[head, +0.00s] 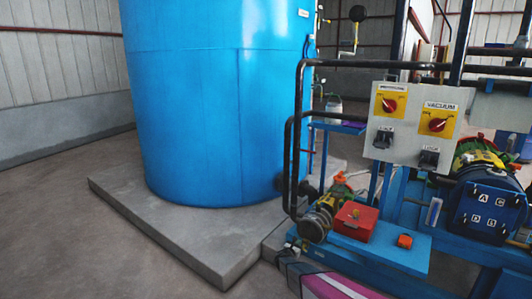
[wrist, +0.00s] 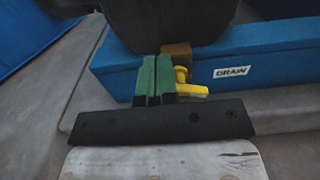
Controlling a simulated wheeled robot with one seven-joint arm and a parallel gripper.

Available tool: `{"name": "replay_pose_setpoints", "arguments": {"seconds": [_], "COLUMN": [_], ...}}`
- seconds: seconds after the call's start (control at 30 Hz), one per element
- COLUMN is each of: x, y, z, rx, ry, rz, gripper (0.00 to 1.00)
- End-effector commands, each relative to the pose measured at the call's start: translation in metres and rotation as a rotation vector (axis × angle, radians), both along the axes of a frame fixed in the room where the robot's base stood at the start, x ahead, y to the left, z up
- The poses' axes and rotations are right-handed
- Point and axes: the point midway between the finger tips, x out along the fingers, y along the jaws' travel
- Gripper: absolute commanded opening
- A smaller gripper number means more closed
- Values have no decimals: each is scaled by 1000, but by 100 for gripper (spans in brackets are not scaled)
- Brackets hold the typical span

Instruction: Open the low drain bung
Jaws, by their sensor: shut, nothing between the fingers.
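In the wrist view a yellow fitting (wrist: 182,78) with a short lever-like end sits at the front of a blue beam, beside a white label reading DRAIN (wrist: 231,71). A brass-coloured block (wrist: 177,50) shows just behind it. My gripper (wrist: 152,78) has green fingers pressed together with nothing between them. They are just left of the yellow fitting, overlapping its left side in the picture; I cannot tell whether they touch. Part of the fitting is hidden behind the fingers. The head view shows neither my gripper nor a fitting I can identify as the drain.
A large dark rounded body (wrist: 172,22) hangs close above the fingers. The blue beam (wrist: 125,68) runs behind them. The head view shows a blue tank (head: 215,90) on a concrete slab (head: 210,245), a switch panel (head: 416,125), a red box (head: 355,220) and black pipes.

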Motion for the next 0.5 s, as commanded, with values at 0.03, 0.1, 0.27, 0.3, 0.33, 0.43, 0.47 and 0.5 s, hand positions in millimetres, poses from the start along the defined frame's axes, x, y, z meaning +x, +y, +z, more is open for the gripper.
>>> {"name": "replay_pose_setpoints", "arguments": {"seconds": [0.03, 0.1, 0.27, 0.3, 0.33, 0.43, 0.47, 0.5], "x": [-5, -10, -24, -27, -30, -38, -40, -42], "y": [3, 7, 16, 18, 20, 27, 28, 30], "z": [1, 1, 1, 1, 1, 1, 1, 1], "rx": [0, 1, 1, 1, 0, 1, 1, 1], "ry": [0, 1, -1, -1, 0, 1, 1, 1], "rz": [1, 2, 0, 0, 0, 1, 1, 1], "gripper": [0, 0, 0, 0, 0, 0, 0, 0]}}
